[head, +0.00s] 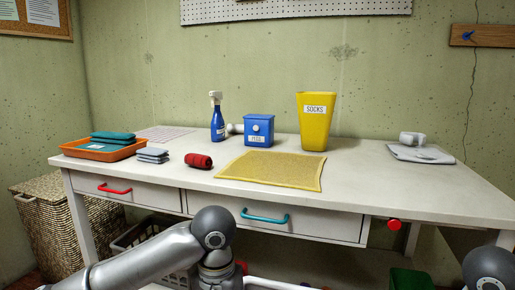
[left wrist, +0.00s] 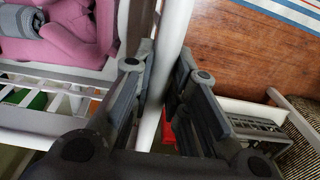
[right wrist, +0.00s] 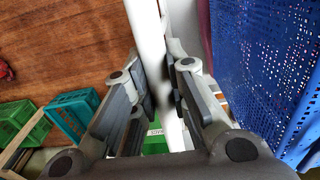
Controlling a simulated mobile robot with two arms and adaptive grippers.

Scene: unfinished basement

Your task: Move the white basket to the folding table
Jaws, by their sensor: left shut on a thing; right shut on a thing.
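My left gripper (left wrist: 158,72) is shut on a white bar (left wrist: 168,30) in the left wrist view. Pink cloth (left wrist: 75,30) lies beside it, above a pale slatted side (left wrist: 45,85). My right gripper (right wrist: 170,70) is shut on a white bar (right wrist: 145,28), with a blue perforated basket (right wrist: 255,55) to its right. I cannot tell if these bars belong to the white basket. In the head view, a white, holed basket (head: 125,241) stands under the left of the pale table (head: 390,178), partly hidden by my left arm. Both grippers are outside the head view.
The table bears an orange tray (head: 100,153), a yellow bin (head: 316,125), a blue box (head: 259,130), a spray bottle (head: 218,122), a yellow mat (head: 270,169) and a scale-like item (head: 420,154). Its front right is clear. A wicker hamper (head: 55,220) stands left.

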